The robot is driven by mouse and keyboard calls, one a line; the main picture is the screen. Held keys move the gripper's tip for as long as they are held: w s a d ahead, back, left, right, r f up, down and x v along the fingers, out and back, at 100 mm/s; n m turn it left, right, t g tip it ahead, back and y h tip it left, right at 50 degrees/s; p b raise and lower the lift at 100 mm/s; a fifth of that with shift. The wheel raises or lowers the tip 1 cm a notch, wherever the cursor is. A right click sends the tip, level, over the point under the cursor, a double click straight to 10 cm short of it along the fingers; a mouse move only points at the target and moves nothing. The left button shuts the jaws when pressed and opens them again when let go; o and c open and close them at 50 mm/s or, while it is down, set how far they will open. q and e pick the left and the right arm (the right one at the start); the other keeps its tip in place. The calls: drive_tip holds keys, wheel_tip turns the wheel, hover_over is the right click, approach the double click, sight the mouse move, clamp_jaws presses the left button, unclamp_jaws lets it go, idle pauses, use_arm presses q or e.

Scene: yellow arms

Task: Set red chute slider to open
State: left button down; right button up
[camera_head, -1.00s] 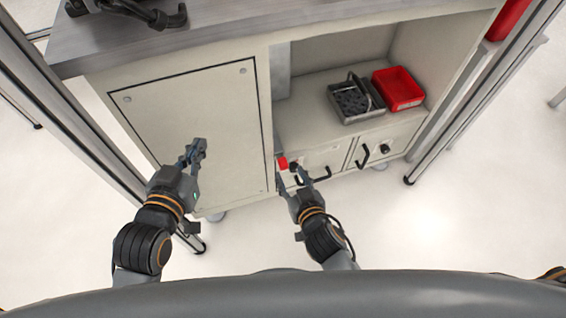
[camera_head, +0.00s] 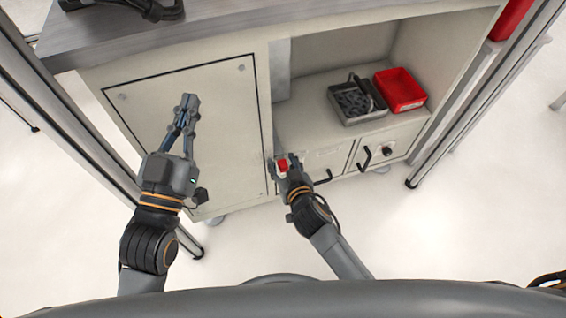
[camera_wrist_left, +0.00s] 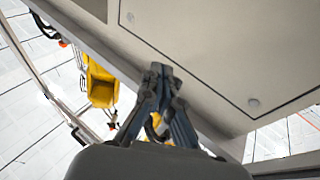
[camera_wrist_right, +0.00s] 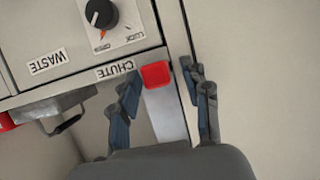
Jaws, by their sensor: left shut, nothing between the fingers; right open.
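The red chute slider (camera_head: 282,165) is on the cabinet front, just right of the large panel. In the right wrist view the red slider (camera_wrist_right: 156,75) is at the upper end of a pale metal strip (camera_wrist_right: 168,118), beside the CHUTE label (camera_wrist_right: 115,72). My right gripper (camera_head: 284,161) is open at the slider. Its fingers show on either side of the red block in the right wrist view (camera_wrist_right: 162,84); I cannot tell whether they touch it. My left gripper (camera_head: 188,100) is shut and empty in front of the large panel; its fingertips also show in the left wrist view (camera_wrist_left: 160,72).
The large cabinet panel (camera_head: 200,145) is closed. Drawers with black handles (camera_head: 364,157) and a knob (camera_head: 388,151) are right of the slider. Metal posts flank the cabinet.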

clamp_jaws()
drive_tip(key=shift+s, duration=0.1)
